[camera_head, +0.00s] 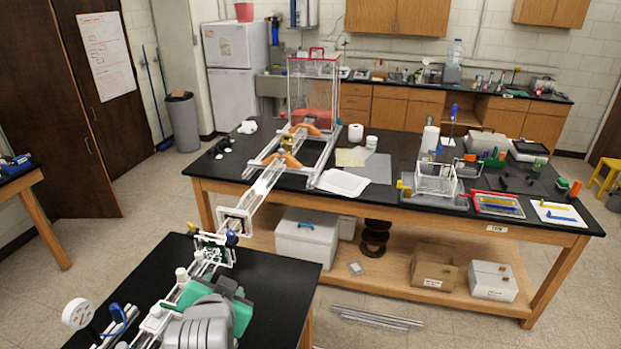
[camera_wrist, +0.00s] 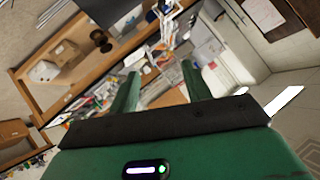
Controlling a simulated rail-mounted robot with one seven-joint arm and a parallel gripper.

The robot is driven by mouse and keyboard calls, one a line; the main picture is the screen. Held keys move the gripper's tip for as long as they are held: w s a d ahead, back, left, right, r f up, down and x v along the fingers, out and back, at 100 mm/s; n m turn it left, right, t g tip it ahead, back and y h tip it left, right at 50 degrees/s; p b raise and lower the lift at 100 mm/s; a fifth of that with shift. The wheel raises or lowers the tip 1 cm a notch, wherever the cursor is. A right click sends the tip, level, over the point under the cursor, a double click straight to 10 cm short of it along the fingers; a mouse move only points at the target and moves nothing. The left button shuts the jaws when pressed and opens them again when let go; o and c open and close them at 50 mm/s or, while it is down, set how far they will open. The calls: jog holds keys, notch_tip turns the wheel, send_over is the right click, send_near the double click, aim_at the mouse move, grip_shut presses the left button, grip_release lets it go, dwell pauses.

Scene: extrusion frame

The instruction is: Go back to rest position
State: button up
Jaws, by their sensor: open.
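In the wrist view my gripper (camera_wrist: 161,70) is open, with its two green fingers apart and nothing between them. The view past the fingers is tilted and shows the far table and room at a distance. In the head view my grey and green arm (camera_head: 205,322) is folded low at the bottom, above the near black table (camera_head: 275,292). The fingertips cannot be made out there. The aluminium extrusion frame (camera_head: 318,172) with orange brackets lies on the far table, well away from my arm.
Metal bars (camera_head: 375,318) lie on the floor. A rail runs between the tables.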

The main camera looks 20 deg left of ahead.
jog(key=d+r+t, duration=0.5)
jog(key=d+r, duration=0.5)
jog(key=r, duration=0.3)
jog(key=s+d+r+t+h, duration=0.2)
jog(key=s+d+r+t, duration=0.2)
jog(key=s+d+r, duration=0.3)
jog(key=s+d+r+n+t+h+p, duration=0.1)
jog(key=s+d+r+t+h, duration=0.2)
jog(key=d+r, duration=0.8)
jog(key=s+r+t, duration=0.2)
jog(key=s+r, duration=0.2)
jog(key=r, duration=0.1)
jog(key=shift+s+d, duration=0.35)
jog(key=shift+s, duration=0.05)
